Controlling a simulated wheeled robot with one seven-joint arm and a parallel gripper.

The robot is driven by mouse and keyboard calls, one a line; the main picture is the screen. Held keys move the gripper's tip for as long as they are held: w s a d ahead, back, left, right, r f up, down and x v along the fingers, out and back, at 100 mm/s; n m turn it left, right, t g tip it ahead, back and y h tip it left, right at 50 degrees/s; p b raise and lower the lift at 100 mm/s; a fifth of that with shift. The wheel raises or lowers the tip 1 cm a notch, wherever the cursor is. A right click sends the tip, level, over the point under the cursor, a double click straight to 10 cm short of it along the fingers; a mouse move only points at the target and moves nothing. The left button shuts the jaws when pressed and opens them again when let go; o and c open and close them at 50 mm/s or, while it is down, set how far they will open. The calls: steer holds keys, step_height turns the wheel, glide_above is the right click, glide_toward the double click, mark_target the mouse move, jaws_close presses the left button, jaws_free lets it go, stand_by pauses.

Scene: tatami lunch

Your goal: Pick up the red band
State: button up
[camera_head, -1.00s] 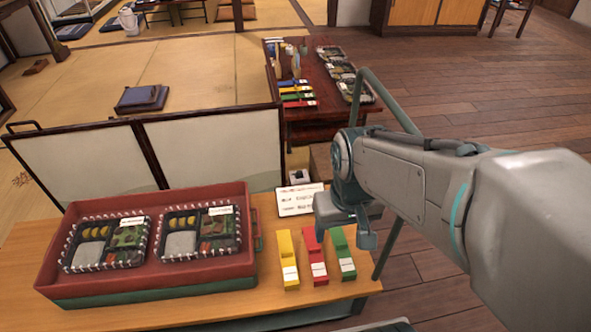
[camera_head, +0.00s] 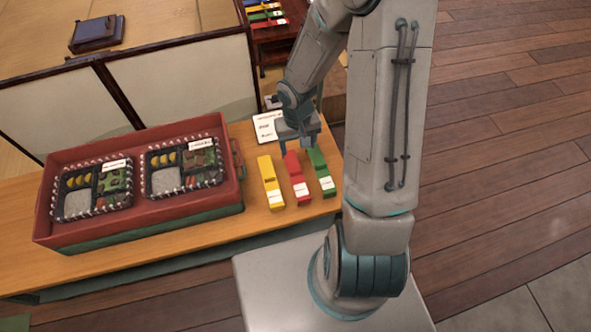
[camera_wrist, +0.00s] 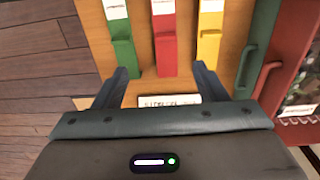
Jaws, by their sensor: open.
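The red band (camera_head: 297,178) lies on the wooden table between the yellow band (camera_head: 270,183) and the green band (camera_head: 320,173). It has a white label at its near end. My gripper (camera_head: 301,145) is above the far end of the bands. In the wrist view the red band (camera_wrist: 165,50) runs up from between the open fingers of my gripper (camera_wrist: 160,80), with the green band (camera_wrist: 124,55) left and the yellow band (camera_wrist: 208,45) right. The fingers hold nothing. Whether they touch the table cannot be told.
A red tray (camera_head: 140,226) with two packed lunch boxes stands left of the bands. A white card (camera_head: 266,127) lies behind them, partly hidden by my gripper. A low screen (camera_head: 180,75) stands behind the table. Wooden floor is clear at right.

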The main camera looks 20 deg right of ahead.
mark_target(296, 171)
steer(key=f+b, duration=0.2)
steer(key=f, duration=0.3)
steer(key=f+b, duration=0.2)
steer(key=f, duration=0.3)
steer(key=f+b, duration=0.2)
steer(key=f, duration=0.3)
steer(key=shift+a, duration=0.35)
steer(key=shift+r, duration=0.1)
steer(key=shift+c, duration=0.3)
steer(key=c, duration=0.7)
